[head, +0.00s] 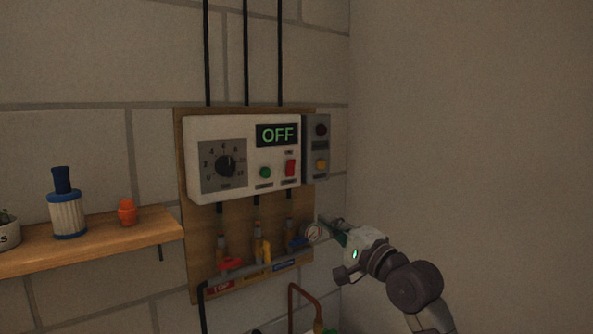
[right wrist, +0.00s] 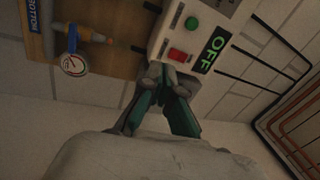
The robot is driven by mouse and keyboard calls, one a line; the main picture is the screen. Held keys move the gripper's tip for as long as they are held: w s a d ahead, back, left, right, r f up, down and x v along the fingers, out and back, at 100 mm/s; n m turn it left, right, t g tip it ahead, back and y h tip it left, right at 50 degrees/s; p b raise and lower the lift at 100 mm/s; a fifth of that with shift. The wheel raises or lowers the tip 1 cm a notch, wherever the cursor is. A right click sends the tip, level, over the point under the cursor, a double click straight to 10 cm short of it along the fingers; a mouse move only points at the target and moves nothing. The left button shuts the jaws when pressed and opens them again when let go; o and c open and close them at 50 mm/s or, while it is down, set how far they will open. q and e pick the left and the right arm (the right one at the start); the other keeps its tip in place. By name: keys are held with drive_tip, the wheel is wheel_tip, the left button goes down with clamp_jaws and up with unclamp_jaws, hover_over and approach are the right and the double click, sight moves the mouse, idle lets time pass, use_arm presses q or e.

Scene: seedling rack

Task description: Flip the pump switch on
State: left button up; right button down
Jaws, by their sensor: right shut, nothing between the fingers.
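A white control box (head: 243,190) is mounted on a wooden board on the wall. Its display (head: 276,135) reads OFF in green. The red switch also shows in the right wrist view (right wrist: 177,55), just beyond my fingertips. My right gripper (head: 338,231) is below and right of the box. In the right wrist view its fingers (right wrist: 168,77) are shut and empty, pointing toward the box. I cannot tell whether they touch anything. My left gripper is not in view.
A grey box (head: 309,150) with dark red and yellow buttons adjoins the control box. A pressure gauge (head: 314,233) and pipe with valves lie below, close to my right gripper. A wooden shelf (head: 100,240) at left holds a blue-topped filter (head: 66,215) and an orange fitting (head: 127,213).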

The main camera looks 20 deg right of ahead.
drive_tip(key=shift+m+t, duration=0.5)
drive_tip(key=shift+m, duration=0.1)
drive_tip(key=r, duration=0.2)
drive_tip(key=d+r, duration=0.1)
drive_tip(key=r, duration=0.1)
drive_tip(key=shift+d+r, duration=0.2)
drive_tip(key=shift+r, duration=0.1)
drive_tip(key=shift+w, duration=0.15)
drive_tip(key=p, duration=0.6)
approach(290, 164)
drive_tip(key=x, duration=0.6)
drive_tip(key=shift+w+r, duration=0.15)
drive_tip(key=shift+w+a, duration=0.15)
drive_tip(key=shift+w, duration=0.35)
